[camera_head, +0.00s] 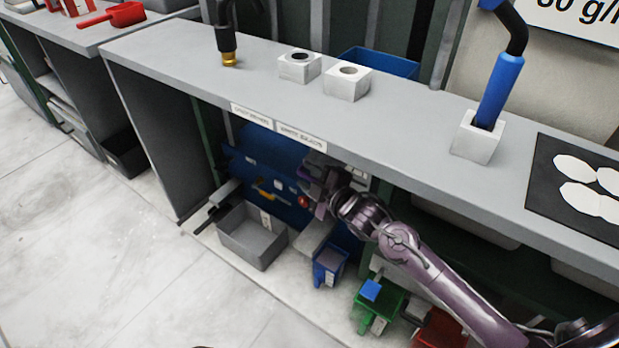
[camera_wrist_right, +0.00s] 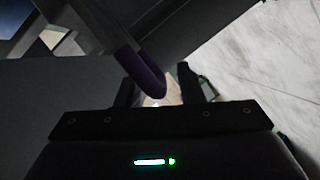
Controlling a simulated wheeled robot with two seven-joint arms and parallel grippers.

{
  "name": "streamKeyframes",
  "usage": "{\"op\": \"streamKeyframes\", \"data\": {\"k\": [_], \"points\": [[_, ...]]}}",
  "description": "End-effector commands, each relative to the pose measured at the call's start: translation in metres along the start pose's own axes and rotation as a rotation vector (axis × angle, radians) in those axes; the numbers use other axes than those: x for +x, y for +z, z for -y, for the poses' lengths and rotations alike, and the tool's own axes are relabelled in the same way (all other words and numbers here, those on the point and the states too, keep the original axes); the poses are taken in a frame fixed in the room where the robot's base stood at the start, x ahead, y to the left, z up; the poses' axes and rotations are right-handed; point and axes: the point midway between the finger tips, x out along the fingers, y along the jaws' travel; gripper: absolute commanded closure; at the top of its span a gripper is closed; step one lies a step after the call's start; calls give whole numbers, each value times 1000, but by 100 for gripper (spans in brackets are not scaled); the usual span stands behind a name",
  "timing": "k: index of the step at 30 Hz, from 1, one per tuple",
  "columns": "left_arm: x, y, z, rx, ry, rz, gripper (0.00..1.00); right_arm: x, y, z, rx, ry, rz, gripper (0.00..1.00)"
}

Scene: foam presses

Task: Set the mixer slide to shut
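A blue machine panel (camera_head: 285,213) stands under the counter, with a yellow lever (camera_head: 266,194) and a red knob (camera_head: 303,201) on its front. I cannot tell which part is the mixer slide. My right gripper (camera_head: 316,190) is at the panel's right side, below the counter edge. In the right wrist view my fingers (camera_wrist_right: 158,88) are apart, with a dark purple rounded bar (camera_wrist_right: 145,72) reaching between them. A gap shows on the bar's right side; contact on the left is unclear. My left gripper is not in view.
Open floor lies at left.

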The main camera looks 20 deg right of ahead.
Motion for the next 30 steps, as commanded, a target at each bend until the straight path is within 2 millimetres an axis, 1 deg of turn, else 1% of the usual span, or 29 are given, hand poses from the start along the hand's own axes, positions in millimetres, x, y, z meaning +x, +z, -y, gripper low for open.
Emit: {"op": "streamKeyframes", "data": {"k": [3, 9, 11, 22, 27, 30], "points": [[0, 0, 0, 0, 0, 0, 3, 0, 0, 0, 0, 0, 0, 67], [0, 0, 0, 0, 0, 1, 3, 0, 0, 0, 1, 0, 0, 93], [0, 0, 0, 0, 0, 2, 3, 0, 0, 0, 1, -1, 0, 100], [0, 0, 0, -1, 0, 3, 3, 1, 2, -1, 0, -2, 0, 100], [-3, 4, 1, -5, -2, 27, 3, 10, 22, -17, -3, 0, 1, 100], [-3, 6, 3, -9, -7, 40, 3, 13, 31, -22, -1, -2, -1, 100]]}}
